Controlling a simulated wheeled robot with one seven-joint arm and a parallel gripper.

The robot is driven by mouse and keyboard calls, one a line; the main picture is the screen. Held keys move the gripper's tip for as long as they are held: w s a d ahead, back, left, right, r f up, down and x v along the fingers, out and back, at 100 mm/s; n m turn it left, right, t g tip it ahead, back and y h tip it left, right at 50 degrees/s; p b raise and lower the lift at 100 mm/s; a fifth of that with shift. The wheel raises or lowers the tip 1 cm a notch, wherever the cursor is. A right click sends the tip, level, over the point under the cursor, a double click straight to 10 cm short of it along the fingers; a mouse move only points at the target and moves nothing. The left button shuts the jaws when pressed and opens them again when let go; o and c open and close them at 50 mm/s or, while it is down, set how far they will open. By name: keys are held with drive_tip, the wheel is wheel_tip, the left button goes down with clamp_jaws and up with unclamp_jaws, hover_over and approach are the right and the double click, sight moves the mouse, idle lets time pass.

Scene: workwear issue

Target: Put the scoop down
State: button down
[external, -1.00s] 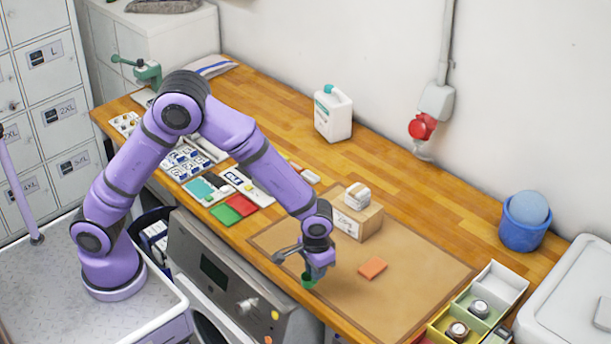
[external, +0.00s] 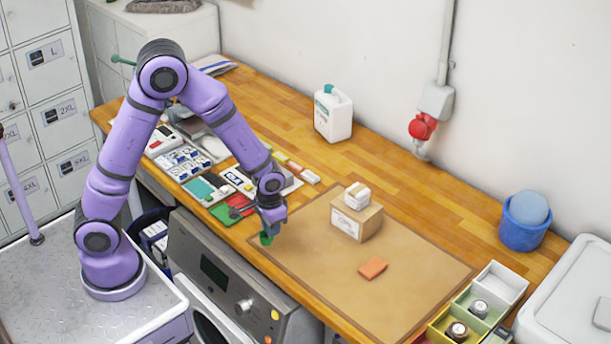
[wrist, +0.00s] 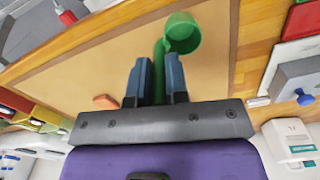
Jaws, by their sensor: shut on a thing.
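The green scoop (wrist: 183,32) is in my gripper (wrist: 156,78), its handle between the two blue-grey fingers and its cup beyond the fingertips in the wrist view. In the external view my gripper (external: 270,222) is over the left end of the brown mat (external: 330,270), near the front edge of the bench. The green scoop (external: 266,239) shows just below the fingers, low above the mat or bench edge. I cannot tell whether it touches the surface.
A cardboard box (external: 356,221) with a white item on top and an orange block (external: 372,267) are on the mat. Red and green cards (external: 222,212) lie left of my gripper. A white jug (external: 333,113) stands behind. The mat's front middle is clear.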

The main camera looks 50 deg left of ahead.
drive_tip(key=shift+w+d+f, duration=0.65)
drive_tip(key=shift+w+f, duration=0.1)
drive_tip(key=shift+w, duration=0.8)
drive_tip(key=shift+w+d+f, duration=0.7)
drive_tip(key=shift+w, duration=0.8)
drive_tip(key=shift+w+d+f, duration=0.65)
drive_tip(key=shift+w+f, duration=0.1)
drive_tip(key=shift+w, duration=0.8)
drive_tip(key=shift+f, duration=0.1)
drive_tip(key=c, duration=1.1)
unclamp_jaws()
